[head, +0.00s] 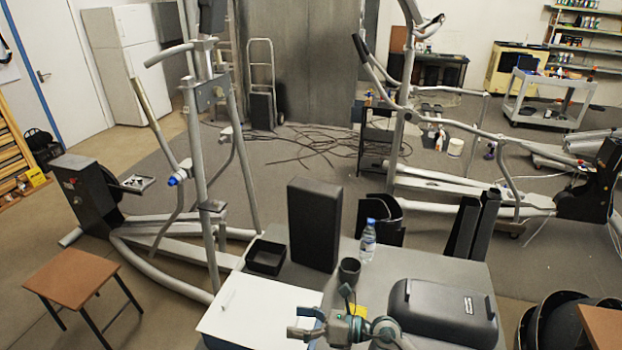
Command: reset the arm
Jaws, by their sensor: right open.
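My right gripper (302,323) is at the bottom centre of the head view, with its fingers pointing left. It is open, and I see nothing between its fingers. It is over the near part of the table, by the right edge of a white board (255,312). My right arm's wrist and links (382,330) run off the bottom edge to the right of it. My left arm and gripper do not show.
The grey table (425,266) holds a black tray (266,257), a tall black box (314,222), a dark cup (349,270), a water bottle (368,241) and a black case (443,312). Elliptical trainers stand behind. A brown stool (72,277) is at left.

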